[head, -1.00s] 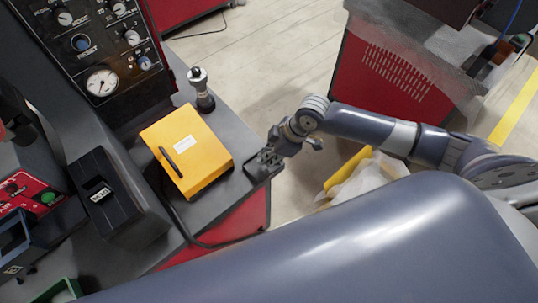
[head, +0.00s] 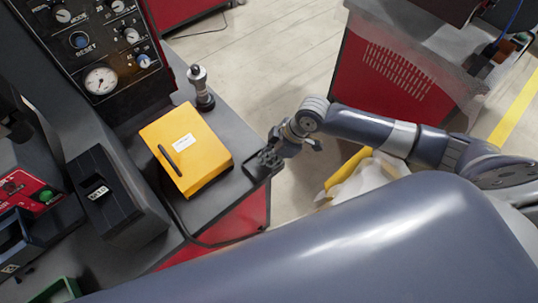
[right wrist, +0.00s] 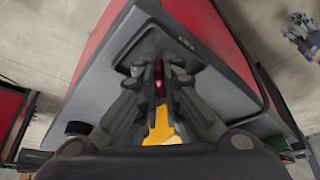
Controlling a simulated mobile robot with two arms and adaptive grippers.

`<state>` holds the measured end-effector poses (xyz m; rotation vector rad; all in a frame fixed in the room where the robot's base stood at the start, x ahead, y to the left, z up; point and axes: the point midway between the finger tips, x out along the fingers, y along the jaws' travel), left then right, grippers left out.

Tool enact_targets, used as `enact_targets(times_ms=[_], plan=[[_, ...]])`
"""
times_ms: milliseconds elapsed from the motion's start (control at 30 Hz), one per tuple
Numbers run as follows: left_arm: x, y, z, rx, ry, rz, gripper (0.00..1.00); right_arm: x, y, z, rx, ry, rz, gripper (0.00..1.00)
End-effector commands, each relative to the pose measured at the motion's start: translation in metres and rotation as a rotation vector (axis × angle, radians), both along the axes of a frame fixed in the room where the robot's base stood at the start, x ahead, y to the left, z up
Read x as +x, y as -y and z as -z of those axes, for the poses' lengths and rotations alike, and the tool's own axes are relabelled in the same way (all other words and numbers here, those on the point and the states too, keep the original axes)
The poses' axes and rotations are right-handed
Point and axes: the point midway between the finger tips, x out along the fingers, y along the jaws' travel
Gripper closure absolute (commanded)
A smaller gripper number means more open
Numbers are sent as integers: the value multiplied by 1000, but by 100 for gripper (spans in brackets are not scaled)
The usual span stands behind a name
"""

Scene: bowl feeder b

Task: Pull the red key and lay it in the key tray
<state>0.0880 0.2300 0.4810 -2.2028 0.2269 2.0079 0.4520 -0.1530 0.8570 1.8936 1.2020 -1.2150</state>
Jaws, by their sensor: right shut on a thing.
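My right gripper (head: 268,157) is low over the small dark key tray (head: 275,171) at the table's near right corner. In the right wrist view its fingers (right wrist: 158,78) are shut on a small red piece, the red key (right wrist: 158,71), mostly hidden between the fingertips. The tray's rim (right wrist: 215,55) shows around the fingers there. I cannot tell whether the key touches the tray floor.
A yellow binder (head: 197,165) with a black pen lies left of the tray. A dark knobbed post (head: 203,90) stands behind it. A black box (head: 115,205) and a red panel with a green button (head: 30,193) are further left. The floor drops away right of the table.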

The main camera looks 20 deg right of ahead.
Motion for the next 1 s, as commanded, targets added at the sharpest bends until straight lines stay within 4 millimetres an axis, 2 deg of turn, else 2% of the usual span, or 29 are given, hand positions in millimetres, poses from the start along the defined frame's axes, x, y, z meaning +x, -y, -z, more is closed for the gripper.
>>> enact_targets(times_ms=[67, 200, 533, 633, 767, 1000], plan=[[0, -1, 1, 1, 0, 1, 60, 0, 0, 2, 0, 0, 0, 100], [0, -3, 1, 3, 0, 1, 60, 0, 0, 2, 0, 0, 0, 70], [-1, -9, 1, 10, -1, -1, 60, 0, 0, 1, 0, 0, 0, 70], [-1, -8, 1, 9, -1, -1, 60, -1, 3, -5, -1, 1, 0, 70], [-1, -7, 1, 8, 0, -1, 60, -4, 11, -23, -2, 4, -1, 70], [0, -6, 1, 6, -1, -1, 60, -13, 31, -70, -2, 3, -1, 70]])
